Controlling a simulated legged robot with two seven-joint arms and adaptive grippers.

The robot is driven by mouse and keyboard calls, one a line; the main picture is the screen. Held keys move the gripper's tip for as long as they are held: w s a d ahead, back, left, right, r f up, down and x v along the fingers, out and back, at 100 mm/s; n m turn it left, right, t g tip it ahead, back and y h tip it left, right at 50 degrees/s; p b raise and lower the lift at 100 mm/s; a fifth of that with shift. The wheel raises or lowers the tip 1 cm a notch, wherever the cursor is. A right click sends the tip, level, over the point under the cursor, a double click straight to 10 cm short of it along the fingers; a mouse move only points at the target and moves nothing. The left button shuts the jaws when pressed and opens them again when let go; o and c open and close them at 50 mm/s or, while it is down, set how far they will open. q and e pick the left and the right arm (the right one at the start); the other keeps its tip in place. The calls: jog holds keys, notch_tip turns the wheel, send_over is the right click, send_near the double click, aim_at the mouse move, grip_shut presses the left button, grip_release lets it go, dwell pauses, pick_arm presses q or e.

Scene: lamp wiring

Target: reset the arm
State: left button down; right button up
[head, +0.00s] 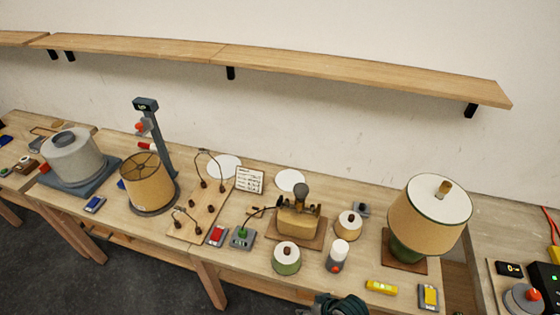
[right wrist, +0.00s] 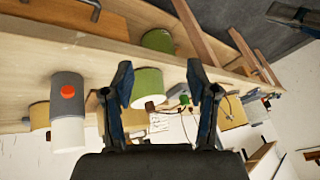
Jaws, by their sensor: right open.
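My right gripper (head: 338,306) shows at the bottom edge of the head view, in front of the middle table, with only its top part in frame. My left gripper does not clearly show in the head view.
The wooden table holds a green lamp with a tan shade (head: 430,215), a brass device (head: 299,218), a white bottle (head: 338,252), a green-banded pot (head: 286,258), a wiring board (head: 200,210) and a second lampshade (head: 148,182). A shelf (head: 290,68) runs along the wall above.

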pick_arm(q)
jog(key=s+a+r+n+g+y, duration=0.2)
jog(key=s+a, duration=0.2)
jog(key=a, duration=0.5)
pick_arm(e)
jog(key=s+d+f+m+h, duration=0.2)
jog(key=s+d+f+h, duration=0.3)
jog(key=s+d, duration=0.6)
pick_arm(q)
notch_tip(320, 180, down, 25)
jog(key=s+d, duration=0.1)
jog(key=d, duration=0.2)
pick_arm(e)
notch_tip(320, 180, down, 26)
jog(key=d+g+y, duration=0.1)
jog(key=d, duration=0.2)
pick_arm(q)
jog(key=s+a+f+g, duration=0.1)
jog(key=s+a+f, duration=0.1)
jog(key=s+f, duration=0.7)
jog(key=s+a+f+g, duration=0.1)
jog(key=s+a+f, duration=0.2)
jog(key=s+f, duration=0.6)
jog(key=shift+b, duration=0.3)
pick_arm(e)
jog(key=s+d+f+g, duration=0.1)
jog(key=s+f, duration=1.6)
jog(key=s, duration=0.1)
jog(key=shift+d+n+g, duration=0.3)
jog(key=shift+d, duration=0.1)
